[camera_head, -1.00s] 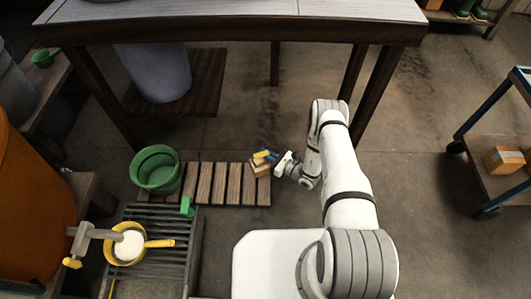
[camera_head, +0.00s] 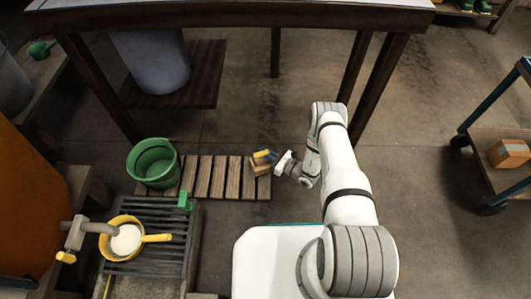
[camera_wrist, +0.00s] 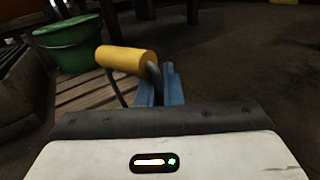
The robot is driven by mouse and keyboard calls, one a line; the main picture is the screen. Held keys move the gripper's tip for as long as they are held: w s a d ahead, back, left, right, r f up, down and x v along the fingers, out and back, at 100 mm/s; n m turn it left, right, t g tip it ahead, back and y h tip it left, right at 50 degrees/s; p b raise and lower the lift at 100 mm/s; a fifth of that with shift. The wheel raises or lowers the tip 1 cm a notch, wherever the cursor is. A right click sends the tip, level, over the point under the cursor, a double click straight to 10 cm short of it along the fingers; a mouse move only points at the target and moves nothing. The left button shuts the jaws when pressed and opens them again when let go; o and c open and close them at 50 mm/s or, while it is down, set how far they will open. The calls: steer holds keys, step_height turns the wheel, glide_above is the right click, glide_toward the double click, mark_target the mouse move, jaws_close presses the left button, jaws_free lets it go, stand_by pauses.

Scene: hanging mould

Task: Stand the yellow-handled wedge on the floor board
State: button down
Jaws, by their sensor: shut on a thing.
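The wedge (camera_head: 259,168) is a small tan block with a yellow handle (camera_head: 262,154), seen at the right end of the slatted wooden floor board (camera_head: 218,178). My gripper (camera_head: 271,157) reaches it from the right, with blue fingers shut on the wedge. In the wrist view the yellow handle (camera_wrist: 127,60) and its grey bracket show at the blue fingers (camera_wrist: 160,88), and the block is hidden behind my gripper's body. The board's slats (camera_wrist: 85,97) show beyond, at left. I cannot tell whether the wedge touches the board or hangs just above it.
A green bucket (camera_head: 152,163) stands at the board's left end. A dark grate (camera_head: 175,225) lies nearer, with a yellow pan (camera_head: 126,238) under a tap. A table (camera_head: 240,12) stands over the far side. A trolley (camera_head: 500,165) is at right. Bare floor lies right of the board.

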steer(key=shift+f+b, duration=0.5)
steer(key=shift+f, duration=0.05)
steer(key=c, duration=1.5)
jaws_free()
